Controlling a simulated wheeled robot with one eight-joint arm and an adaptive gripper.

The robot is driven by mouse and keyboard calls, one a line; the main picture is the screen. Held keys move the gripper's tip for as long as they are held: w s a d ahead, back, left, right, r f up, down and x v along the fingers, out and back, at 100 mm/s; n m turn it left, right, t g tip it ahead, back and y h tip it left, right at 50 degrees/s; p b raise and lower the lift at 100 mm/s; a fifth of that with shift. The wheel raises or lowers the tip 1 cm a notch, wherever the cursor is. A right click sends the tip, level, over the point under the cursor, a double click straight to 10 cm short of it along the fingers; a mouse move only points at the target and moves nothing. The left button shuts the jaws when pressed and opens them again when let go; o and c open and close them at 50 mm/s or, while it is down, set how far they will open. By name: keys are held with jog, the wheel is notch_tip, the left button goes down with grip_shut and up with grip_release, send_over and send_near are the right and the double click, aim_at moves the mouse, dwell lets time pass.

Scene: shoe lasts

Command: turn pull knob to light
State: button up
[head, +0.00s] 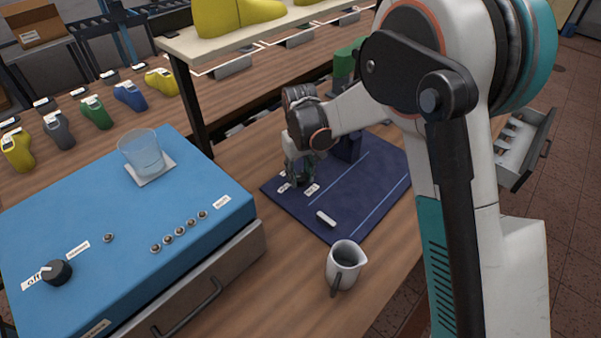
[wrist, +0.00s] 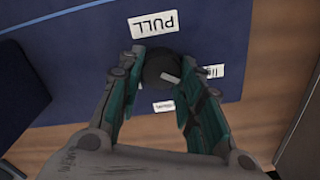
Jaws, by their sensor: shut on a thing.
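My gripper (wrist: 160,83) is shut on a dark round knob (wrist: 162,67), with one teal finger on each side. A pale pointer mark on the knob points to the lower right in the wrist view. A "PULL" label (wrist: 153,23), upside down there, lies above the knob. A partly covered label (wrist: 210,71), seemingly reading "light", is to its right, and another label (wrist: 163,106) is below it, its text hidden. In the head view my gripper (head: 299,168) is low over the dark blue panel (head: 345,195), and it hides the knob.
A grey jug (head: 344,265) stands in front of the panel. At left, a blue box (head: 120,215) carries another black knob (head: 57,272), small buttons and a glass (head: 141,152). An open drawer (head: 525,150) is at right. A shelf post (head: 188,105) rises behind.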

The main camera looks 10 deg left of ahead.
aim_at(300, 175)
jog(key=shift+n, duration=0.6)
jog(key=o, duration=1.1)
jog(key=shift+c, duration=0.2)
jog(key=shift+r, duration=0.1)
notch_tip(300, 175, up, 12)
